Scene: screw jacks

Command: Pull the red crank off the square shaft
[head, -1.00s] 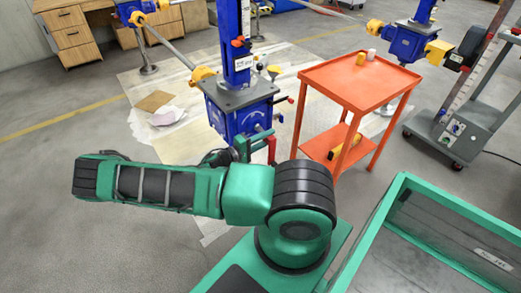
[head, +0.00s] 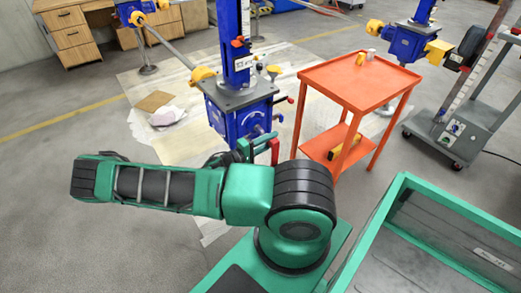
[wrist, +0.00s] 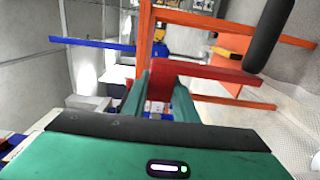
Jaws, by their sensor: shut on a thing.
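The red crank (wrist: 205,75) crosses the wrist view as a flat bar, with a black grip (wrist: 270,35) at its right end. My gripper (wrist: 162,88) is shut on the bar's left part, one green finger on each side. In the head view my gripper (head: 260,145) is in front of the lower right of the blue screw jack (head: 240,115), and a bit of the red crank (head: 275,151) shows at its right. The square shaft is not clearly visible, and I cannot tell whether the crank still sits on it.
An orange cart (head: 345,85) stands close on the right, with small items on top and a yellow tool on its lower shelf. A green-rimmed bin (head: 455,205) is at the front right. Another blue jack (head: 405,42) stands farther back.

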